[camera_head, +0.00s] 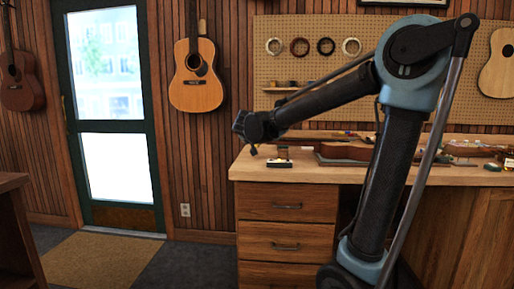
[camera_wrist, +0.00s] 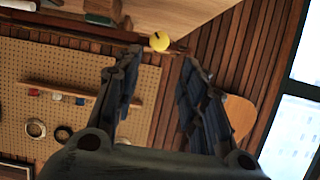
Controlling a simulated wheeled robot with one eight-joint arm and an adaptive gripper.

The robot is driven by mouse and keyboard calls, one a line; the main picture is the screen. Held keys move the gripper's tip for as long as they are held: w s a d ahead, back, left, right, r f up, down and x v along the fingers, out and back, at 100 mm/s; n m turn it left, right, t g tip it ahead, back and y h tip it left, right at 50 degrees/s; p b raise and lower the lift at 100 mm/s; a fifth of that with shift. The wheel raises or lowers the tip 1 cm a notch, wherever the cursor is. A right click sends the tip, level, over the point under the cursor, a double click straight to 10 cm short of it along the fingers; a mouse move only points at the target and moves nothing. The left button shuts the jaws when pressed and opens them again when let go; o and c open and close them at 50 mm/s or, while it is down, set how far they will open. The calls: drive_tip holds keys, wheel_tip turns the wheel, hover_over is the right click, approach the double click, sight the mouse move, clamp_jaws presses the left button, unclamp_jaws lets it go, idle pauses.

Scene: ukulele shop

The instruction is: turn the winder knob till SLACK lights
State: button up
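A round yellow knob (camera_wrist: 160,41) with a small dark mark shows in the wrist view, just beyond my fingertips and near the wooden bench edge. I take it for the winder knob. My gripper (camera_wrist: 162,57) is open, with its two dark fingers apart and nothing between them; the knob appears ahead of the gap, apart from both fingers. In the head view my gripper (camera_head: 252,142) hangs over the bench's left end. A small device (camera_head: 279,162) with a pale and dark base stands just right of it, perhaps the winder. No lit SLACK lamp can be made out.
The wooden bench (camera_head: 262,172) has drawers below. A brown instrument body (camera_head: 345,151) and small clutter lie farther right on it. A pegboard (camera_head: 330,75) and a hanging guitar (camera_head: 195,85) are on the wall behind. The floor (camera_head: 190,262) at the left front is clear.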

drive_tip(key=x, duration=1.4)
drive_tip(key=shift+w+f, duration=0.2)
drive_tip(key=shift+w, duration=0.05)
drive_tip(key=c, duration=0.8)
